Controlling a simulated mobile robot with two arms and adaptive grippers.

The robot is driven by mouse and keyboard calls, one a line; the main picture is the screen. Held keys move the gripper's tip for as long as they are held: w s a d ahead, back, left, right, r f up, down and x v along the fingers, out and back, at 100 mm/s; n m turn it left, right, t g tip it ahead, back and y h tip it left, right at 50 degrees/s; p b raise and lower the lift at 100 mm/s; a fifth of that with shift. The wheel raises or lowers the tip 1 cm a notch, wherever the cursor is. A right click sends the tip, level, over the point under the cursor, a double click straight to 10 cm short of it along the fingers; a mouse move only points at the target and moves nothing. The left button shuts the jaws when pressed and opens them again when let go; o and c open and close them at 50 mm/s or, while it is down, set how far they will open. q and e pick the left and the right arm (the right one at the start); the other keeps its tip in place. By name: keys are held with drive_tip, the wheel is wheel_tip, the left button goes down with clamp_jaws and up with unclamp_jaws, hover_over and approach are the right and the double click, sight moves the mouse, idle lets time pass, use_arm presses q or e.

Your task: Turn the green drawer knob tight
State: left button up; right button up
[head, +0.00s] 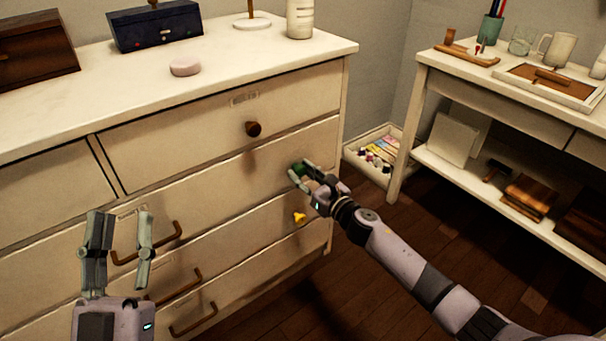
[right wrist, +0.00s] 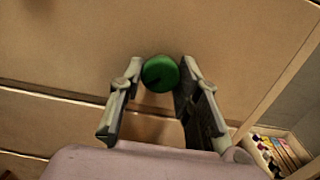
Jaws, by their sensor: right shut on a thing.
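The green drawer knob (right wrist: 160,73) is round and sits on the cream drawer front, between the fingertips of my right gripper (right wrist: 161,84). In the head view the green knob (head: 299,169) is partly hidden behind the fingers of my right gripper (head: 304,176). The right gripper is shut on the knob, with a finger on each side of it. My left gripper (head: 119,236) is open and empty, in front of the lower left drawers and away from the knob.
The dresser (head: 225,83) has a brown knob (head: 253,129) above, a yellow knob (head: 299,217) below, and bar handles (head: 148,245) at left. A tray of small items (head: 375,155) lies on the floor between the dresser and the side table (head: 481,74).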

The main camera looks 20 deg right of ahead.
use_arm(q)
drive_tip(key=shift+w+f, duration=0.15)
drive_tip(key=shift+w, duration=0.05)
use_arm(e)
drive_tip(key=shift+m, duration=0.4)
drive_tip(key=shift+c, duration=0.2)
